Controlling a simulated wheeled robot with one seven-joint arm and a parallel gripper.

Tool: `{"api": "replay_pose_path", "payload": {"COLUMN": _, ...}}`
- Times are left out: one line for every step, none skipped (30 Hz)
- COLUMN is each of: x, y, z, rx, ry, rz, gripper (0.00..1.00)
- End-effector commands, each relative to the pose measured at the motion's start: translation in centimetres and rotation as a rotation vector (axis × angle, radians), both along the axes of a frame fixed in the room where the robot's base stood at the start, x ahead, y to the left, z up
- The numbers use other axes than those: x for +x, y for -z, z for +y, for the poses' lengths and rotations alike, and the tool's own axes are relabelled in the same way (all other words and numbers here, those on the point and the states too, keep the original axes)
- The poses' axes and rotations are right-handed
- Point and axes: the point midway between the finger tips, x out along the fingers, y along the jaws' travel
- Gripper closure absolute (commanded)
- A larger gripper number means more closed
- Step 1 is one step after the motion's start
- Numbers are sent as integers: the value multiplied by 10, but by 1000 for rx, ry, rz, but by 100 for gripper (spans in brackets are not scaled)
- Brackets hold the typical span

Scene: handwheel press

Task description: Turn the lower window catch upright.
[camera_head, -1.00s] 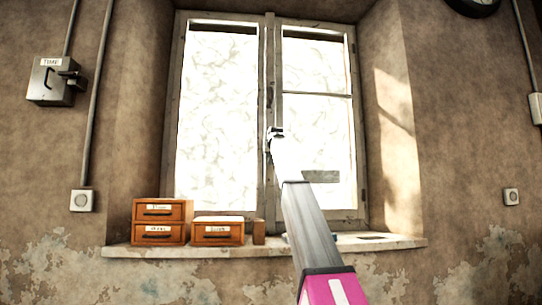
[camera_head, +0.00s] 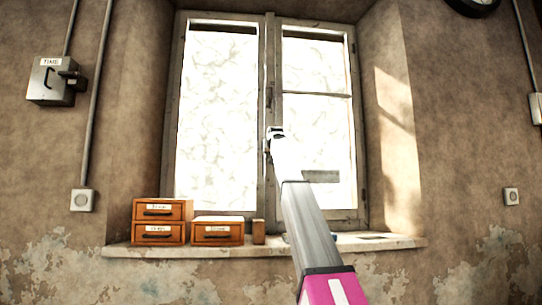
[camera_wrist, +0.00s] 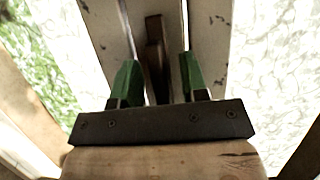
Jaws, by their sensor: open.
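The window (camera_head: 268,60) has two pale sashes meeting at a centre post. In the head view my gripper (camera_head: 272,138) is at this post, at mid height, and hides what is behind it. In the wrist view my gripper (camera_wrist: 157,78) is open, with its two green fingers apart. A dark brown catch (camera_wrist: 155,50) shows between and beyond the fingers, and runs roughly along the post in that view. I see a gap on both sides of it; its near end is partly hidden by the gripper's dark bar. A higher catch (camera_head: 269,97) shows on the post above my gripper.
Wooden drawer boxes (camera_head: 160,222) and a smaller box (camera_head: 217,233) stand on the left of the sill (camera_head: 125,251). A grey switch box (camera_head: 48,82) is on the left wall. The air in front of the window is free around my arm.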

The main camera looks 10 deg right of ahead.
Motion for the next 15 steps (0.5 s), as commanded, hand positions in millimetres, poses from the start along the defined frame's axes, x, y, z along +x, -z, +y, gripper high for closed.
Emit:
{"api": "replay_pose_path", "payload": {"x": -3, "y": -1, "z": 0, "rx": 0, "ry": 0, "rz": 0, "gripper": 60}}
{"api": "replay_pose_path", "payload": {"x": -4, "y": -1, "z": 0, "rx": 0, "ry": 0, "rz": 0, "gripper": 60}}
{"api": "replay_pose_path", "payload": {"x": -7, "y": -2, "z": 0, "rx": 0, "ry": 0, "rz": -1, "gripper": 60}}
{"api": "replay_pose_path", "payload": {"x": -10, "y": -3, "z": 0, "rx": 0, "ry": 0, "rz": -1, "gripper": 60}}
{"api": "replay_pose_path", "payload": {"x": -13, "y": -4, "z": 0, "rx": 0, "ry": 0, "rz": -1, "gripper": 60}}
{"api": "replay_pose_path", "payload": {"x": -18, "y": -6, "z": 0, "rx": 0, "ry": 0, "rz": 0, "gripper": 60}}
{"api": "replay_pose_path", "payload": {"x": -22, "y": -7, "z": 0, "rx": 0, "ry": 0, "rz": 0, "gripper": 60}}
{"api": "replay_pose_path", "payload": {"x": -27, "y": -9, "z": 0, "rx": 0, "ry": 0, "rz": 0, "gripper": 60}}
{"api": "replay_pose_path", "payload": {"x": -33, "y": -12, "z": 0, "rx": 0, "ry": 0, "rz": 0, "gripper": 60}}
{"api": "replay_pose_path", "payload": {"x": -38, "y": -14, "z": 0, "rx": 0, "ry": 0, "rz": -1, "gripper": 60}}
{"api": "replay_pose_path", "payload": {"x": -44, "y": -16, "z": 0, "rx": 0, "ry": 0, "rz": -2, "gripper": 60}}
{"api": "replay_pose_path", "payload": {"x": -51, "y": -19, "z": 0, "rx": 0, "ry": 0, "rz": -2, "gripper": 60}}
{"api": "replay_pose_path", "payload": {"x": -56, "y": -21, "z": 0, "rx": 0, "ry": 0, "rz": -1, "gripper": 60}}
{"api": "replay_pose_path", "payload": {"x": -62, "y": -23, "z": 0, "rx": 0, "ry": 0, "rz": -1, "gripper": 60}}
{"api": "replay_pose_path", "payload": {"x": -69, "y": -26, "z": 1, "rx": 0, "ry": 0, "rz": 0, "gripper": 60}}
